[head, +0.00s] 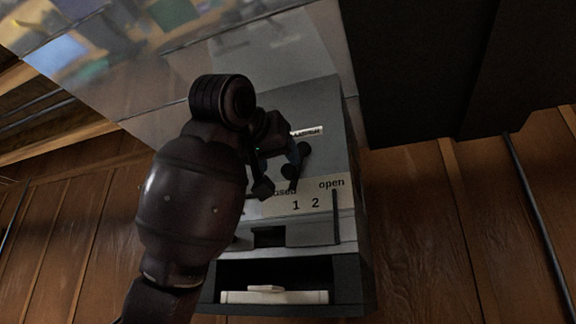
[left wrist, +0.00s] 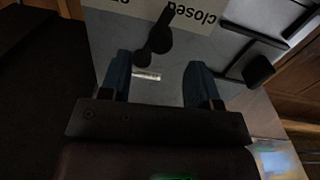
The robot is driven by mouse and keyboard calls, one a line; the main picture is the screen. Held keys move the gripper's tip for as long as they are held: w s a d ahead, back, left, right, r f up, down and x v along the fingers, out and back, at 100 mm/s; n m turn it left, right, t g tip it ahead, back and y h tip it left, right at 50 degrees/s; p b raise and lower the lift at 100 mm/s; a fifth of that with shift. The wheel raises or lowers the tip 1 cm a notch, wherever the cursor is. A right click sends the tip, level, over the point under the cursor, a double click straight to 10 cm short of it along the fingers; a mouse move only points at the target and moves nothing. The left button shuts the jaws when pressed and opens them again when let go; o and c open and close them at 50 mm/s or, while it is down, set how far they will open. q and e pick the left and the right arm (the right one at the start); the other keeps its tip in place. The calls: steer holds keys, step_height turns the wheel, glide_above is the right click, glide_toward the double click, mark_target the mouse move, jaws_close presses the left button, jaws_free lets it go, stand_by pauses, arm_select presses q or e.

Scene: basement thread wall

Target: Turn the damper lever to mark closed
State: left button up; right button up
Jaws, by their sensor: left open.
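The damper lever (left wrist: 157,38) is dark, with a round knob at one end and a narrower end reaching onto the pale label strip (left wrist: 205,17). In the left wrist view this end lies beside the upside-down word "closed". In the head view the lever (head: 301,152) is partly hidden by my left gripper (head: 277,166). The strip (head: 306,196) there shows "open", "1", "2" and a partly covered "closed". My left gripper (left wrist: 157,70) is open, its two blue fingers either side of the lever's knob end; contact cannot be told. My right gripper is out of view.
The grey cabinet (head: 320,105) carries the strip. A dark handle (left wrist: 258,70) stands out to the right in the left wrist view. A dark recess with a white tray (head: 274,296) is below. A black block (head: 430,75) is at upper right, and wood panelling (head: 430,235) surrounds it.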

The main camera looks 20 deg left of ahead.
mark_target(286, 169)
arm_select(q)
steer(key=shift+w+d+p, duration=0.15)
steer(key=shift+w+p, duration=0.6)
steer(key=shift+w, duration=2.15)
jaws_close()
